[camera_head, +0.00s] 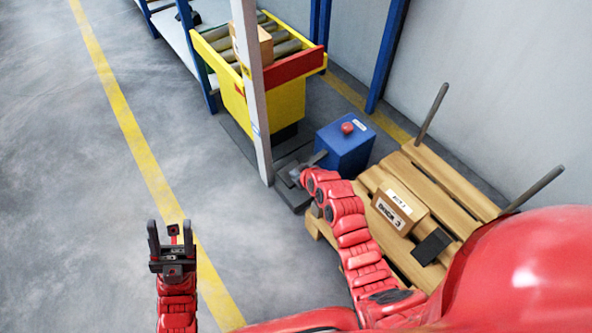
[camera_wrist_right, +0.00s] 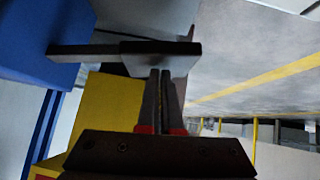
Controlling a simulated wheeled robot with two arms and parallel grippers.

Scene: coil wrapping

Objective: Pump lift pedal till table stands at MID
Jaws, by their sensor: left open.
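The yellow lift table (camera_head: 262,105) with rollers on top stands at the upper middle of the head view. A blue unit (camera_head: 345,148) stands beside it; a grey lift pedal (camera_head: 318,158) extends from its left side. In the right wrist view the pedal's grey bar and plate (camera_wrist_right: 158,52) cross just beyond my right gripper (camera_wrist_right: 161,74). Its fingers are together with their tips at the plate; contact is unclear. The right arm hides most of that gripper in the head view. My left gripper (camera_head: 172,237) is open and empty over the floor. No MID mark is legible.
A grey-white post (camera_head: 252,90) stands in front of the table, and a carton (camera_head: 254,43) sits on its rollers. A wooden pallet (camera_head: 455,185) with a labelled box (camera_head: 400,210) lies at right. Open floor (camera_head: 70,190) is at left.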

